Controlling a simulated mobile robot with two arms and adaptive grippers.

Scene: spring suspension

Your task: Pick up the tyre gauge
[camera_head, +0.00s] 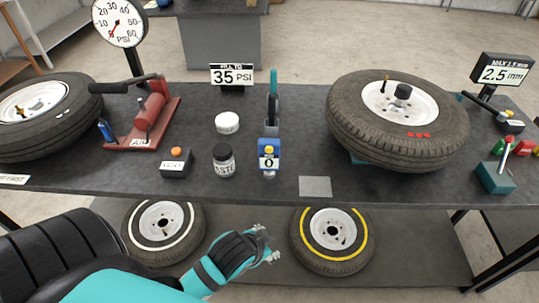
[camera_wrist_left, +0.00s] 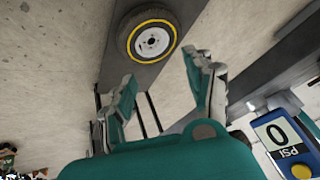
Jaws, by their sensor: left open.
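The tyre gauge (camera_head: 268,157) is a small blue device with a white display reading 0 and a yellow button. In the left wrist view the gauge (camera_wrist_left: 284,138) shows at the lower right, labelled PSI and cut off by the frame edge. My left gripper (camera_head: 267,243) is open and empty. It is in front of the bench and below its top, apart from the gauge. My right gripper is not in view.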

